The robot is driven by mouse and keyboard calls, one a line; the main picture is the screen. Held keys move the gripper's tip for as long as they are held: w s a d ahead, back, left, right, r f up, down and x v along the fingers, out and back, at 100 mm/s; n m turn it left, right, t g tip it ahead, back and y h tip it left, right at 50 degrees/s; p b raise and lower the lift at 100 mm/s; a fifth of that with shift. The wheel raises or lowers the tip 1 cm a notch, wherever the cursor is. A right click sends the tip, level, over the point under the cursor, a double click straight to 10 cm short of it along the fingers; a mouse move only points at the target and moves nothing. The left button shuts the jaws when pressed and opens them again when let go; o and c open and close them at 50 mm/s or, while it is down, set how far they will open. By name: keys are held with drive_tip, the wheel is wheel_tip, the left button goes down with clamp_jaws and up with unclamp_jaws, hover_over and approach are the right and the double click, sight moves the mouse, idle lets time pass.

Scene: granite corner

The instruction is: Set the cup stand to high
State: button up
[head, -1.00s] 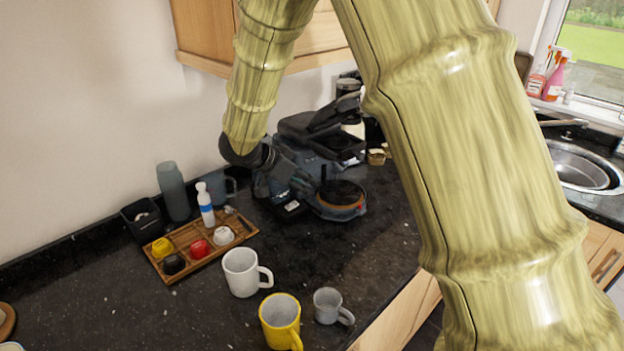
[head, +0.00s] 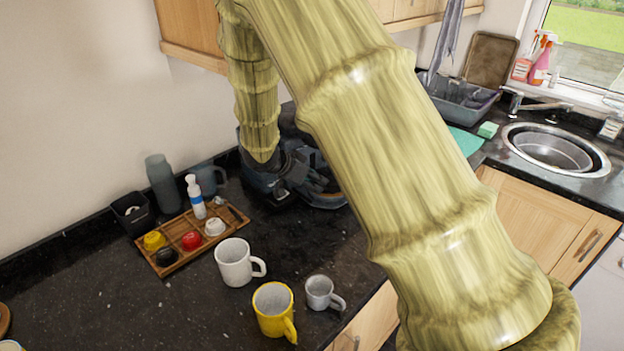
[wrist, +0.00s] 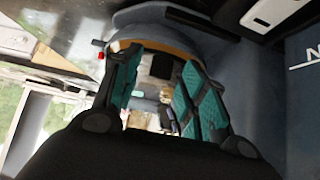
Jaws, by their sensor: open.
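The dark coffee machine (head: 256,180) stands on the counter against the wall, largely hidden behind my arm in the head view. Its round cup stand (head: 326,201) shows only in part at the machine's front, low down. In the wrist view the cup stand's curved grey and orange-brown edge (wrist: 150,17) is at the top, just beyond my fingertips. My gripper (wrist: 158,68) is open, with teal pads apart and nothing held between them. In the head view my gripper (head: 308,180) is at the machine's front, close to the stand; contact cannot be told.
A white mug (head: 234,262), a yellow mug (head: 273,310) and a grey mug (head: 319,292) stand in front. A wooden tray (head: 237,216) with pods and a bottle lies left of the machine. The sink (head: 552,150) is at the right.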

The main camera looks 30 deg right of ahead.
drive_tip(key=shift+c, duration=0.4)
clamp_jaws()
wheel_tip(320, 180, up, 5)
drive_tip(key=p, duration=0.4)
drive_tip(key=shift+w+d, duration=0.1)
drive_tip(key=shift+o, duration=0.4)
unclamp_jaws()
drive_tip(key=v, duration=1.2)
